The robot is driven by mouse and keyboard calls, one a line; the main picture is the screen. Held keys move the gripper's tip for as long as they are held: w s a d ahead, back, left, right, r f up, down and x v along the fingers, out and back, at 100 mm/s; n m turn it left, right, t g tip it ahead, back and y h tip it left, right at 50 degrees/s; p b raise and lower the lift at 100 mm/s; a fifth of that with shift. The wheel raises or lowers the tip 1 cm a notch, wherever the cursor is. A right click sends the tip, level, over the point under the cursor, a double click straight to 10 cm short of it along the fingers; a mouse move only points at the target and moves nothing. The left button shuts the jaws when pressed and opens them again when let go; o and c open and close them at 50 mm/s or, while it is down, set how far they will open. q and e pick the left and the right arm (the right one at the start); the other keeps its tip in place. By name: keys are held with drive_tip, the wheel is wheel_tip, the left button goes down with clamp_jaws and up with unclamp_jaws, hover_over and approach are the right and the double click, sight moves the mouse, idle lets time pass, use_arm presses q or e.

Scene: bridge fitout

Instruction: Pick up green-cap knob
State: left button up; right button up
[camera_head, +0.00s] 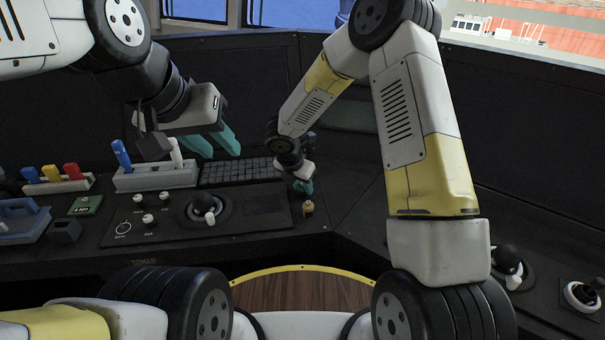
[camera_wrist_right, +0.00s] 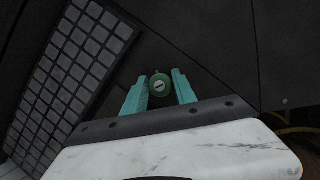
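The green-cap knob (camera_wrist_right: 159,85) shows in the right wrist view as a round green top with a pale slot mark, between the fingertips of my right gripper (camera_wrist_right: 159,82). In the head view a small brass-coloured knob (camera_head: 308,208) stands on the console just below my right gripper (camera_head: 303,186); its top is hard to make out. My right gripper is open, its teal fingers on either side of the knob, and no grip is visible. My left gripper (camera_head: 215,142) is open and empty, above the console at left.
A keyboard (camera_head: 240,172) lies beside the right gripper. A grey holder (camera_head: 155,180) with blue and white handles, a joystick panel (camera_head: 202,210) and a tray with coloured handles (camera_head: 58,184) are further left. A dark wall (camera_head: 350,180) rises close to the right gripper.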

clamp_jaws()
wheel_tip(320, 180, up, 10)
drive_tip(key=shift+r, duration=0.1)
idle(0.5)
